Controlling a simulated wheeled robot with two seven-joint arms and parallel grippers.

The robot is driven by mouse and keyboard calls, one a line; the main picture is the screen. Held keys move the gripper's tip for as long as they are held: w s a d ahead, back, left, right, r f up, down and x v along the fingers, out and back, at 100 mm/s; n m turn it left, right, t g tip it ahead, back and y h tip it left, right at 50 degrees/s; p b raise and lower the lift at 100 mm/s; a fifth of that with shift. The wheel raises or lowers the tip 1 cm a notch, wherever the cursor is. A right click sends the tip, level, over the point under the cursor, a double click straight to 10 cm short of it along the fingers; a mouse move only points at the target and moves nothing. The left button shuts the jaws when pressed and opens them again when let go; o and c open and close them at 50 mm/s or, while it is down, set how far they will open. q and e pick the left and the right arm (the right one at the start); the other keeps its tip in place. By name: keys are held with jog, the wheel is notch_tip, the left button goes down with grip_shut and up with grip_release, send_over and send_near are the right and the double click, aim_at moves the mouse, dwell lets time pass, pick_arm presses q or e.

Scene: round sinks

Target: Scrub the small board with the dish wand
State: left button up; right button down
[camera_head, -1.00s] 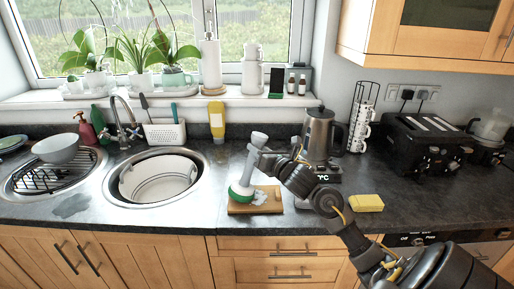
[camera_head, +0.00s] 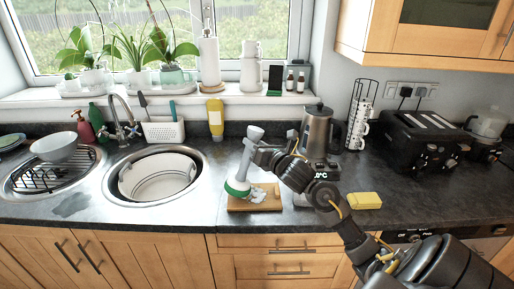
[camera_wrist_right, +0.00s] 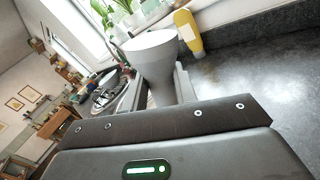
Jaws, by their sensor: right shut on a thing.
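The dish wand (camera_head: 244,171) has a white-grey handle with a flared top and a green and white round head. It leans slightly, with its head down on the left part of the small wooden board (camera_head: 267,203). Whitish patches show on the board beside the head. My right gripper (camera_head: 256,152) is shut on the wand's handle above the board. In the right wrist view, the wand's flared top (camera_wrist_right: 152,50) shows between the fingers of the right gripper (camera_wrist_right: 160,90); the wand's lower part is hidden there. My left gripper is not in view.
A kettle (camera_head: 317,132) stands close behind my right arm. A yellow sponge (camera_head: 365,201) lies to the right of the board. A mustard-yellow bottle (camera_head: 216,119) stands behind.

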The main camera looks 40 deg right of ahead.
aim_at(259, 135)
jog(key=r, duration=0.1)
jog(key=r+p, duration=0.1)
jog(key=s+r, duration=0.1)
jog(key=shift+d+r, duration=0.1)
jog(key=shift+d, duration=0.3)
jog(key=shift+w+r+p, duration=0.25)
jog(key=shift+r+p, duration=0.75)
jog(key=shift+r, duration=0.05)
jog(key=shift+s+a+r+p, duration=0.1)
jog(key=shift+r+p, duration=0.25)
jog(key=shift+r, duration=0.25)
jog(key=shift+f, duration=0.1)
jog(key=shift+f+b, duration=0.25)
jog(key=shift+b, duration=0.4)
